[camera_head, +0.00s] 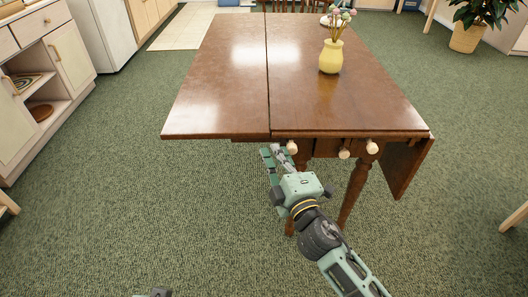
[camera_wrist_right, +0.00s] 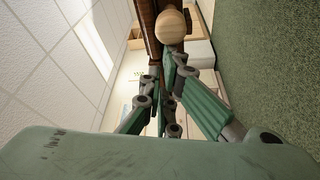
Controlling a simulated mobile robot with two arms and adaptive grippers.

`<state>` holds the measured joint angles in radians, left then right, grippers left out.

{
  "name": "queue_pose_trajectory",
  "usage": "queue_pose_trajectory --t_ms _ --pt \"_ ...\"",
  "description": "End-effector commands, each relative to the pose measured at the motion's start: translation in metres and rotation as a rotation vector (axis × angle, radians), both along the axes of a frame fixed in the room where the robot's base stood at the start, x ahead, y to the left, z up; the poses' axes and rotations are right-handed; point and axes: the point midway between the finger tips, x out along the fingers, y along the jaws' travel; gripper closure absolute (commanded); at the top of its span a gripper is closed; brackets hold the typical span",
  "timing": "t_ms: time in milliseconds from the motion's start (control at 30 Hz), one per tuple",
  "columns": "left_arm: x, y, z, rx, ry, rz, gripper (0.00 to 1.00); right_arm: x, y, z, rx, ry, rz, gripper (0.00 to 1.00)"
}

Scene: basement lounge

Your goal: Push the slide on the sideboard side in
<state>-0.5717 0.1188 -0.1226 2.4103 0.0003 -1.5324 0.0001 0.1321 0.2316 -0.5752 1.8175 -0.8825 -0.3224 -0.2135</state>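The brown drop-leaf table (camera_head: 215,85) has its left leaf raised level and its right leaf (camera_head: 407,165) hanging down. Pale round knobs show under its near edge: a left knob (camera_head: 292,147), a middle knob (camera_head: 344,154) and a right knob (camera_head: 372,147). The left knob is the one nearest the sideboard; its slide is mostly hidden under the top. My right gripper (camera_head: 271,157) is beside and just below the left knob. In the right wrist view a knob (camera_wrist_right: 172,26) is just past the fingertips (camera_wrist_right: 168,72), which look closed together and empty. Contact is unclear.
The white sideboard (camera_head: 45,70) stands at the far left. A yellow vase (camera_head: 330,57) with flowers stands on the tabletop. A table leg (camera_head: 354,190) is right of my gripper. Green carpet (camera_head: 130,200) is clear to the left.

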Motion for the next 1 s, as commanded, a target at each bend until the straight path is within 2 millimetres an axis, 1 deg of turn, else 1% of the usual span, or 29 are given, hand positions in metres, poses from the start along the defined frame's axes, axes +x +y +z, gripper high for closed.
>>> queue_pose_trajectory --t_ms 33,200,400,500,700,1000 --pt "0.002 -0.001 -0.004 0.0 0.003 0.0 0.51 0.001 -0.017 0.0 -0.006 0.002 -0.01 1.0" --pt "0.007 -0.002 -0.023 -0.001 0.01 -0.002 0.51 0.001 -0.059 0.0 -0.006 0.002 -0.009 1.0" --pt "0.009 -0.002 -0.036 -0.001 0.016 -0.003 0.51 0.001 -0.098 0.0 -0.004 0.002 -0.006 1.0" --pt "0.01 -0.002 -0.04 0.0 0.016 -0.004 0.51 0.001 -0.111 0.0 -0.003 0.001 -0.005 1.0" --pt "0.01 -0.003 -0.043 0.0 0.018 -0.003 0.51 0.001 -0.124 0.0 -0.002 0.002 -0.006 1.0" --pt "0.01 -0.002 -0.044 0.0 0.019 -0.002 0.51 0.002 -0.127 -0.001 -0.003 0.004 -0.011 1.0"
